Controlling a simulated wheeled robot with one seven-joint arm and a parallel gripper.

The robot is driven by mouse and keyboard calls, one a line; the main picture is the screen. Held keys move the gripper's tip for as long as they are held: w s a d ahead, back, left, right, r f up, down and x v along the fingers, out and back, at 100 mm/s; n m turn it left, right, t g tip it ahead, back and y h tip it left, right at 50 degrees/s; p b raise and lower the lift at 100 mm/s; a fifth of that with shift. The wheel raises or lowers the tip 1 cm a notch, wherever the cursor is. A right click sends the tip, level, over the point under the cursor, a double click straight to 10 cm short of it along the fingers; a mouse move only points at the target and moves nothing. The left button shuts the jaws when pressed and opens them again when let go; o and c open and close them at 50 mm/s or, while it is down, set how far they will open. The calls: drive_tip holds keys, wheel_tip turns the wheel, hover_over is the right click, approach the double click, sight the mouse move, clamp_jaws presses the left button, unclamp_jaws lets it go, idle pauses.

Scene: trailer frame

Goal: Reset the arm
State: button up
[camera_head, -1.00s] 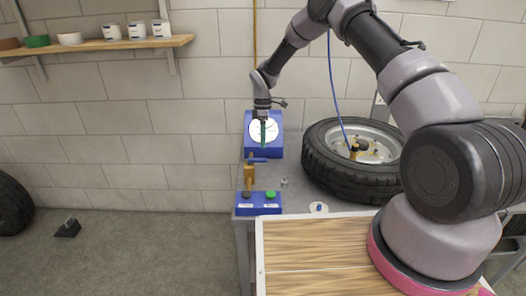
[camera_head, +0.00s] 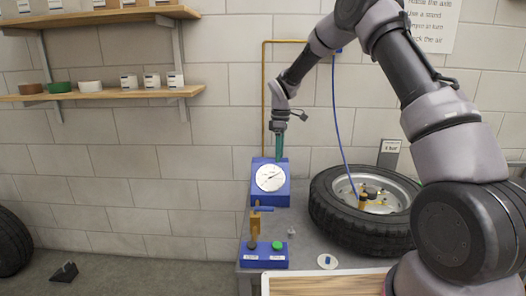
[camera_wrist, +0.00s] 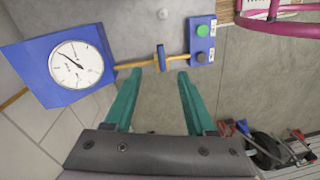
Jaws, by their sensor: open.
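My gripper (camera_head: 279,146) is raised above the blue gauge box (camera_head: 257,195) and in front of the wall in the head view. In the wrist view its two teal fingers (camera_wrist: 156,98) are apart with nothing between them. The gauge box also shows at the upper left of the wrist view (camera_wrist: 40,62), with a white round dial. A brass valve with a blue handle (camera_head: 262,208) stands before the gauge. It shows beyond the fingertips in the wrist view (camera_wrist: 161,58).
A blue button box (camera_head: 264,262) with a green button sits at the bench's front. A tire (camera_head: 335,215) with a blue hose lies on the bench to the right. Wooden shelves (camera_head: 110,97) with small containers hang at the left. The wall space around my gripper is clear.

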drive_tip(key=s+d+r+m+t, duration=0.2)
drive_tip(key=s+d+r+m, duration=0.4)
drive_tip(key=r, duration=0.6)
drive_tip(key=s+d+r+m+t, duration=0.25)
drive_tip(key=s+d+r, duration=0.45)
drive_tip(key=r, duration=0.4)
drive_tip(key=s+d+r+m+t+y, duration=0.1)
drive_tip(key=s+m, duration=0.4)
drive_tip(key=s, duration=0.5)
drive_tip(key=s+d+r+m+t, duration=0.2)
drive_tip(key=s+d+r+m, duration=0.1)
drive_tip(key=s, duration=0.8)
drive_tip(key=d+m, duration=0.1)
drive_tip(key=m, duration=0.1)
drive_tip(key=shift+r+m+t+y, duration=0.3)
drive_tip(key=shift+m+t+y, duration=0.05)
drive_tip(key=shift+y, duration=0.05)
